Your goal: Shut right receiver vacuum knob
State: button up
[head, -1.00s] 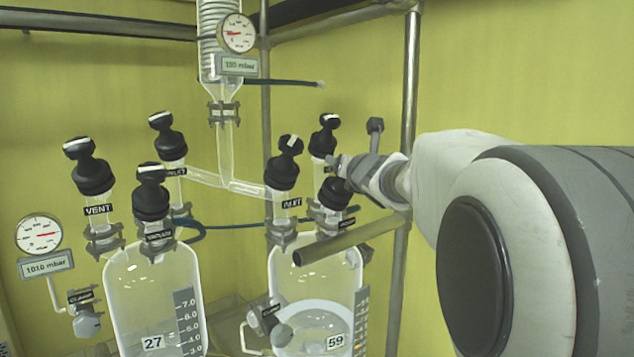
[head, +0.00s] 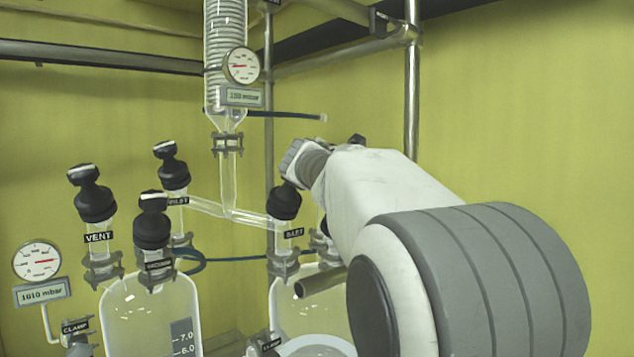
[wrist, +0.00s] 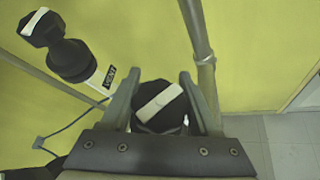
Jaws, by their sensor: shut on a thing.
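In the wrist view a black knob (wrist: 160,112) with a white bar on top sits between the two fingers of my gripper (wrist: 158,78), which is shut on it. The white bar slants from lower left to upper right. The knob's label is hidden, but its place fits the right receiver's vacuum knob. In the head view my arm covers this knob and the gripper's fingers. The right receiver (head: 300,312) is a clear glass vessel, partly hidden by my arm. Its front-left black knob (head: 285,203) stands upright above an INLET label.
Another black knob (wrist: 72,58) with a white bar stands close at upper left in the wrist view. A metal post (wrist: 203,45) rises just beyond the fingers. The left receiver (head: 150,310) carries several black knobs. A glass condenser (head: 225,60) with a gauge (head: 241,66) hangs above.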

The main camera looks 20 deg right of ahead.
jog(key=shift+s+a+f+m+g+y+p, duration=0.2)
jog(key=shift+s+f+m+g+y+p, duration=0.65)
jog(key=shift+m+g+p, duration=2.1)
jog(key=shift+s+a+r+m+g+y+p, duration=0.25)
jog(key=shift+m+g+y+p, duration=1.35)
jog(key=shift+p, duration=2.5)
jog(key=shift+s+a+f+m+g+y+p, duration=0.1)
jog(key=shift+s+f+m+g+y+p, duration=0.6)
jog(key=shift+m+g+p, duration=2.35)
jog(key=shift+a+r+n+t+y+p, duration=0.1)
jog(key=shift+r+n+t+y+p, duration=0.15)
jog(key=shift+t+y+p, duration=0.2)
jog(key=shift+a, duration=0.1)
jog(key=o, duration=1.4)
jog(key=shift+r, duration=0.1)
jog(key=shift+r, duration=0.15)
